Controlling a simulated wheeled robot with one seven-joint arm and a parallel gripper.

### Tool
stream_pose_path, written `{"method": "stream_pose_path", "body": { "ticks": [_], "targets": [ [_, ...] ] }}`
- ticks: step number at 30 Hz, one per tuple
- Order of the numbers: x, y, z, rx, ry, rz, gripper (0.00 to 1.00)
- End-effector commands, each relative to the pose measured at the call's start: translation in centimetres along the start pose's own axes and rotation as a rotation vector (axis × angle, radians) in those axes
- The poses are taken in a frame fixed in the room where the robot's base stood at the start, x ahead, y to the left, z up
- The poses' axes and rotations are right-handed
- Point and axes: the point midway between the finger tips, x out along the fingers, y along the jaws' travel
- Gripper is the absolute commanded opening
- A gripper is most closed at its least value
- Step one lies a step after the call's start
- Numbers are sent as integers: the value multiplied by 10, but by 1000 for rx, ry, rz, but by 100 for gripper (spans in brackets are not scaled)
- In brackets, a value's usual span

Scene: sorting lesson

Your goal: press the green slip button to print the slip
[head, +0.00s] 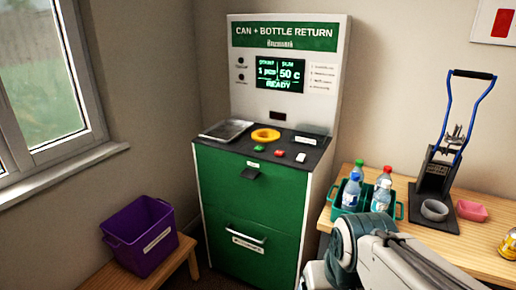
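The can and bottle return machine (225,220) stands in the corner, with a green front and a dark sloping top. The small green button (259,148) is at the left of a row on that top, with a red button (280,153) and a white button (301,157) to its right. The lit screen (281,75) seems to read 1 pcs, 50 c and READY. No slip is visible at the machine. My arm reaches in at the lower right, below and right of the buttons. My gripper's fingers do not show.
A yellow ring (265,135) and a metal tray (226,130) are on the machine's top. A purple crate (138,235) sits on a low bench at left. A wooden table (470,258) at right bears a green bottle carrier (400,207) and a blue-handled press (436,175).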

Motion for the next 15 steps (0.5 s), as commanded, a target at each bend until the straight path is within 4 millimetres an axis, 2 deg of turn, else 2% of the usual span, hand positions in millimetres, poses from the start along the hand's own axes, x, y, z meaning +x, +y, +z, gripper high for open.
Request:
{"method": "stream_pose_path", "body": {
  "ticks": [2, 3, 11, 12, 15],
  "targets": [
    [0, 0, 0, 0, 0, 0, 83],
    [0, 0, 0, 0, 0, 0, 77],
    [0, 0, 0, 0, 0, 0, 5],
    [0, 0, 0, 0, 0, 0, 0],
    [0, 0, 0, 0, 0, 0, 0]
  ]
}}
